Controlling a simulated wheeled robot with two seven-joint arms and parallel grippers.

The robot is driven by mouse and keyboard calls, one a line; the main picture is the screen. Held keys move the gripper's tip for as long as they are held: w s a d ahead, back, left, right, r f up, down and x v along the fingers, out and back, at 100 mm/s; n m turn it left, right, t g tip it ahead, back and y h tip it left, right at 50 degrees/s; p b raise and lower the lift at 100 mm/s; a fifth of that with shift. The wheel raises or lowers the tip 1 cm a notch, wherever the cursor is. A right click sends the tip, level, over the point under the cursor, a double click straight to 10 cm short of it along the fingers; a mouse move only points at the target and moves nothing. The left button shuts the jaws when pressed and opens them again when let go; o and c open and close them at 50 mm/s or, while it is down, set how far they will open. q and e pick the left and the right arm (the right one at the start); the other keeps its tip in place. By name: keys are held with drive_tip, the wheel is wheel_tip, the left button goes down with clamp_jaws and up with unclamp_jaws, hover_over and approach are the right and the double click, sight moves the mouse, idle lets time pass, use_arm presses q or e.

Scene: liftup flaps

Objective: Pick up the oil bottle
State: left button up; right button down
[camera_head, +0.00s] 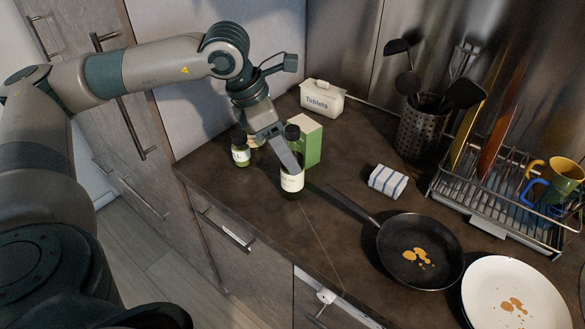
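A dark bottle with a black cap and a white label (292,182), which looks like the oil bottle, stands upright near the counter's front edge. My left gripper (286,156) reaches down over it from above. One grey finger crosses in front of the bottle's upper part. The other finger is not clearly visible, so I cannot tell whether the gripper is open or closed on the bottle. A smaller green bottle with a white label (241,154) stands to the left. My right gripper is not in view.
A green box (309,141) stands just behind the bottle, with a white "Tablets" tin (322,99) farther back. A striped cloth (388,181), frying pan (420,252), stained plate (513,296), utensil holder (417,132) and dish rack (480,205) occupy the right side.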

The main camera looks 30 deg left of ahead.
use_arm(q)
drive_tip(key=x, duration=0.1)
drive_tip(key=p+x, duration=0.1)
drive_tip(key=x, duration=0.2)
drive_tip(key=shift+s+f, duration=0.25)
drive_tip(key=shift+f, duration=0.25)
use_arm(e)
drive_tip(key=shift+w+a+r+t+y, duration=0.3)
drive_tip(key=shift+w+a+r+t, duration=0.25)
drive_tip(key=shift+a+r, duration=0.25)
use_arm(q)
drive_tip(key=shift+c, duration=0.6)
drive_tip(key=c, duration=1.4)
drive_tip(key=shift+o, duration=0.2)
drive_tip(key=shift+r, duration=0.15)
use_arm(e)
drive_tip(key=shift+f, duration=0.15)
